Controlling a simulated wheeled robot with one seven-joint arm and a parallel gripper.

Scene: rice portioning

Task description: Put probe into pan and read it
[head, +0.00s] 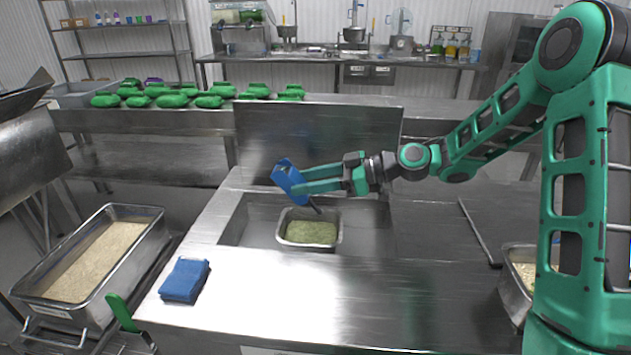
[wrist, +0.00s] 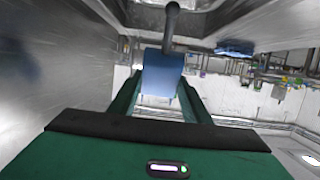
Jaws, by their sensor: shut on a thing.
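The probe (head: 288,178) is a blue handheld unit with a thin dark stem. My gripper (head: 303,180) is shut on its blue body above the sunken well in the counter. The stem slants down to the right, toward the back rim of a small metal pan (head: 283,238) of green food. I cannot tell whether its tip touches the food. In the wrist view the blue body (wrist: 161,75) sits between my green fingers (wrist: 160,100), with the grey stem reaching to the top of the picture. No readout shows.
A folded blue cloth (head: 184,280) lies on the counter's front left. A large tray of grain (head: 150,240) stands at left, near a green-handled tool (head: 122,312). An upright metal panel (head: 318,135) stands behind the well. Another pan (head: 513,291) is at right.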

